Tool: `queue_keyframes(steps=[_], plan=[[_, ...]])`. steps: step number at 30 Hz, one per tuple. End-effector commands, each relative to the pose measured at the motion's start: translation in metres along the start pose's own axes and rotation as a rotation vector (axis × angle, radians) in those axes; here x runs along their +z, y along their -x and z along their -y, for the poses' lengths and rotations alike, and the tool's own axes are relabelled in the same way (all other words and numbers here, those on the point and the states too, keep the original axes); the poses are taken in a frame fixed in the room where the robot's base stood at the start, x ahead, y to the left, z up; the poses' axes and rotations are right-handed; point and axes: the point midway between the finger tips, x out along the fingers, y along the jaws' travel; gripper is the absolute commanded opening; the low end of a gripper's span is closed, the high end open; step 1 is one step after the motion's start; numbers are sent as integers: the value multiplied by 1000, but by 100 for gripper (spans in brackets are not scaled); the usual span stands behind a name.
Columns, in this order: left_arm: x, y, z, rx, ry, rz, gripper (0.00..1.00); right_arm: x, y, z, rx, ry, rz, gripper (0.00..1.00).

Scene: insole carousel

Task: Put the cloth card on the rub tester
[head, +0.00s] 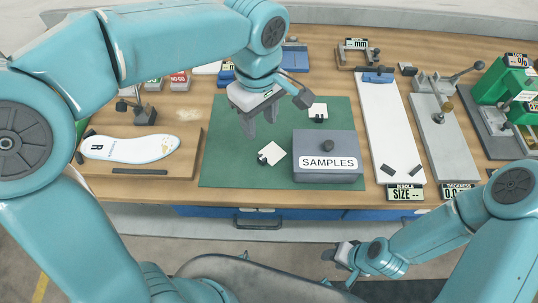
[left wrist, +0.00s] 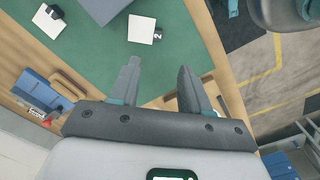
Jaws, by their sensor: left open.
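Two white cards with small black clips lie on the green mat (head: 225,168). The front card (head: 275,151) lies left of the grey SAMPLES box; the left wrist view shows it with a "2" on its clip (left wrist: 141,28). The other card (head: 318,108) lies behind the box and also shows in the left wrist view (left wrist: 50,22). I cannot tell which is cloth. My left gripper (head: 259,127) is open and empty above the mat, behind and left of the front card. My right gripper (head: 342,256) is low in front of the table, its jaws unclear. I cannot surely identify the rub tester.
The SAMPLES box (head: 327,145) stands right of the front card. An insole (head: 130,148) lies on a board at left. A white sizing board (head: 388,125), a grey thickness gauge (head: 445,135) and a green machine (head: 500,85) stand at right. Blue devices (head: 295,57) stand behind.

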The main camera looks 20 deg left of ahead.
Motion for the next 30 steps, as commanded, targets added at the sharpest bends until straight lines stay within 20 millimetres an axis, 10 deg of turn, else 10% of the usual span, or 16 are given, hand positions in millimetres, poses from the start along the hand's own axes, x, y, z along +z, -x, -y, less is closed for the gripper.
queue_keyframes(steps=[9,30], plan=[[0,-72,0,-4,2,1,47,0,-5,-2,0,0,0,43],[1,-138,-5,1,5,-2,47,0,-2,-1,0,0,0,43]])
